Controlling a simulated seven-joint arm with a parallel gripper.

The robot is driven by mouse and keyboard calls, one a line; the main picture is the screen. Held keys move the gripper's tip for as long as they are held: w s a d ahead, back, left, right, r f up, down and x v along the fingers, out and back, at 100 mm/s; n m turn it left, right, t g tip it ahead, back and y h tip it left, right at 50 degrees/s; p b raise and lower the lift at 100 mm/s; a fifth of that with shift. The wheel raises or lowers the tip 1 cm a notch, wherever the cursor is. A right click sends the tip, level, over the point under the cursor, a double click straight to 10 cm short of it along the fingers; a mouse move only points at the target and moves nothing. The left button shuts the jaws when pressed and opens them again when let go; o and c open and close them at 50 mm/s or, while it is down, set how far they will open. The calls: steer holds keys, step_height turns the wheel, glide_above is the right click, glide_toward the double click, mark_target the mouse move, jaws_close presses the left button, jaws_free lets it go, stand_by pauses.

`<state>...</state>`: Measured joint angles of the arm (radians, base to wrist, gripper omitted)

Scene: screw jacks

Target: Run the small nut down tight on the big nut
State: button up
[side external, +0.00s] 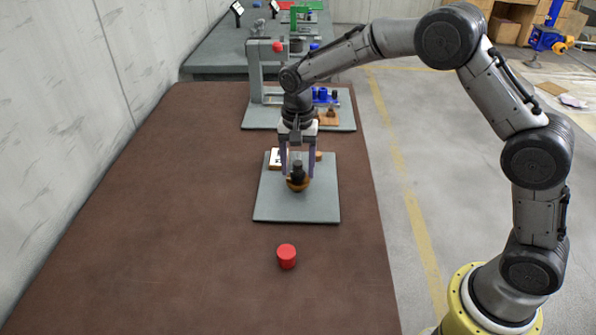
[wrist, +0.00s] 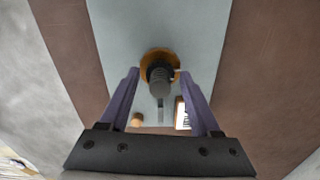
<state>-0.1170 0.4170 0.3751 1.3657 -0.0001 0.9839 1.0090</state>
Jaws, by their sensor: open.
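A screw jack stands upright on the grey plate (side external: 270,205), with a round brass-brown base (side external: 299,186) and a dark ribbed upper part (side external: 297,170). In the wrist view the brown base (wrist: 147,57) shows as a ring beyond the dark ribbed part (wrist: 160,76). I cannot tell the small nut from the big nut within the dark part. My gripper (side external: 298,175) points down over the jack with its purple fingers apart, one on each side of the dark part. In the wrist view the fingertips (wrist: 160,72) are open with a gap on both sides.
A white card (side external: 276,157) with dark marks and a small wooden piece (side external: 318,155) lie at the plate's back. A grey frame (side external: 254,75) stands behind. The table's left is clear.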

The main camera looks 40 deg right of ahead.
steer(key=n, duration=0.9)
steer(key=shift+n, duration=0.4)
steer(key=n, duration=0.9)
